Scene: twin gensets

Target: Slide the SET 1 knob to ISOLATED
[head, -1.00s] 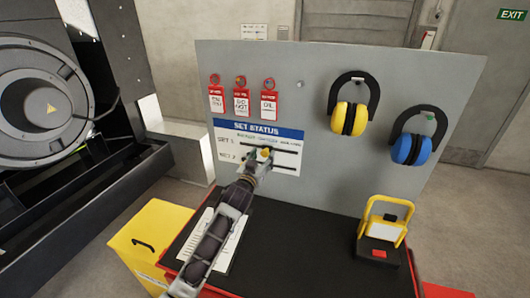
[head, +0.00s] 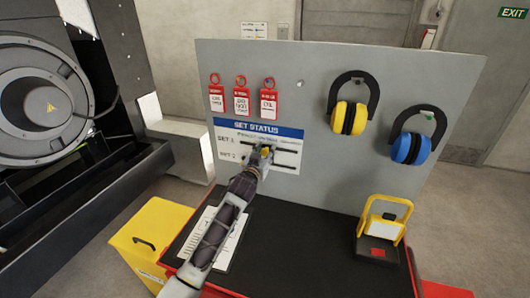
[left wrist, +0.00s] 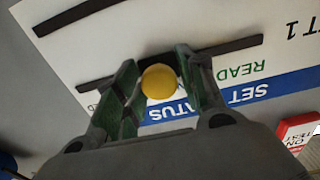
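The SET STATUS board (head: 229,166) is a white plate with a blue header on the grey panel. It carries two dark horizontal slots, marked SET 1 and SET 2. The yellow round SET 1 knob (left wrist: 160,82) shows near the middle of the slot closest to the header in the left wrist view, where the board appears upside down. It also shows in the head view (head: 265,150). The fingers hide part of the slots. My right gripper is out of view.
Red tags (head: 242,101) hang above the board. Yellow (head: 349,118) and blue (head: 408,149) ear defenders hang to the right. A yellow-handled lamp (head: 382,230) stands on the black bench top (head: 310,250). A paper sheet (head: 205,240) lies under my left arm.

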